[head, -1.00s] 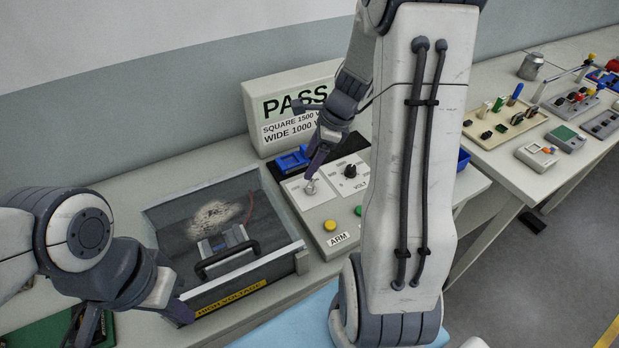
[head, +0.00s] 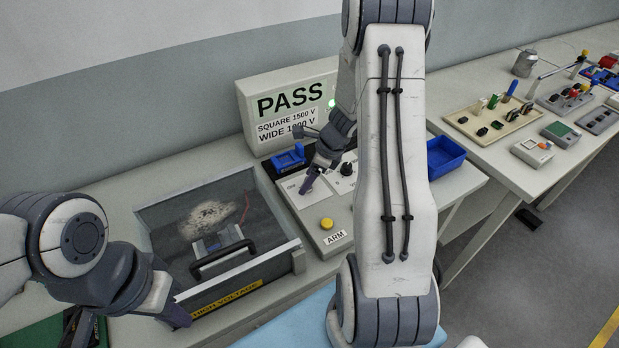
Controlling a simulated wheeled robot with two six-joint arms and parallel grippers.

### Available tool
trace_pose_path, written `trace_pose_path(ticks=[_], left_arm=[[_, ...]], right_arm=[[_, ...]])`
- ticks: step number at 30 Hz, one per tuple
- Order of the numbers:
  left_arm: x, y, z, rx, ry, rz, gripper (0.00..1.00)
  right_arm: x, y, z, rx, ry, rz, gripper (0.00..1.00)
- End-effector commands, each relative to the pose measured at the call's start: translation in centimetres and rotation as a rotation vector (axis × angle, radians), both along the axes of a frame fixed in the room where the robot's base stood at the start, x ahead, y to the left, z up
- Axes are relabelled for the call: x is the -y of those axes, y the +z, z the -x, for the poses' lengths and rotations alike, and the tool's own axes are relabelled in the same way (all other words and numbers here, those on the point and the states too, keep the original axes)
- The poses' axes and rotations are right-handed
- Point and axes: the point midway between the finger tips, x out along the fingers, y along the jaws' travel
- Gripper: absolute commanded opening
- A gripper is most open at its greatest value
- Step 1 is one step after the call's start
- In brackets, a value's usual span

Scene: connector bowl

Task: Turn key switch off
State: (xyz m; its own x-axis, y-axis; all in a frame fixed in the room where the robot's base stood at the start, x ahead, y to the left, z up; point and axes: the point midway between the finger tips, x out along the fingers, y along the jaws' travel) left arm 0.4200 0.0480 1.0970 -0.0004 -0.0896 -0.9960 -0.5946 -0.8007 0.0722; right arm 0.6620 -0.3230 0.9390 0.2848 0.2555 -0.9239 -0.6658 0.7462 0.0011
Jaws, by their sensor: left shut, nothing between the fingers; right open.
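The control panel (head: 314,226) sits on the bench with a white plate (head: 290,187) at its left. The key switch on that plate is now hidden behind a finger of my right gripper (head: 301,160). My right gripper is open, with one purple finger low over the plate and the other raised up and to the left. I cannot tell whether the low finger touches the key, or which way the key points. My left gripper (head: 178,316) is shut and empty beside the front of the high-voltage box (head: 237,292).
A black knob (head: 346,169), a yellow button (head: 327,223) and a blue clamp (head: 288,158) are on the panel. Behind stands a PASS display (head: 290,103). A blue bin (head: 446,157) is to the right. The box has a clear lid with a black handle (head: 222,258).

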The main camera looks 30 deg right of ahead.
Motion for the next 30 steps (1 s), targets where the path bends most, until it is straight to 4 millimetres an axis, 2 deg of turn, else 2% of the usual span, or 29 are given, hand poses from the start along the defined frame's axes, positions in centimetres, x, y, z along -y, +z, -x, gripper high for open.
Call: trace_pose_path(ticks=[7,8,9,13,14,23,30], left_arm=[[0.0,0.0,0.0,0.0,0.0,0.0,0.0],[0.0,0.0,0.0,0.0,0.0,0.0,0.0],[0.0,0.0,0.0,0.0,0.0,0.0,0.0],[0.0,0.0,0.0,0.0,0.0,0.0,0.0],[0.0,0.0,0.0,0.0,0.0,0.0,0.0],[0.0,0.3,0.0,0.0,0.0,0.0,0.0],[0.0,1.3,0.0,0.0,0.0,0.0,0.0]], right_arm=[[0.0,-0.1,0.0,0.001,0.0,0.001,0.78],[0.0,-0.1,0.0,0.001,0.0,0.001,0.7],[0.0,0.0,0.0,0.001,0.0,0.001,0.55],[0.0,0.0,0.0,0.001,0.0,0.001,0.05],[0.0,0.0,0.0,0.001,0.0,0.001,0.0],[0.2,0.1,-0.1,0.001,0.031,0.003,0.0],[0.2,0.2,-0.1,0.002,0.16,0.003,0.0]])
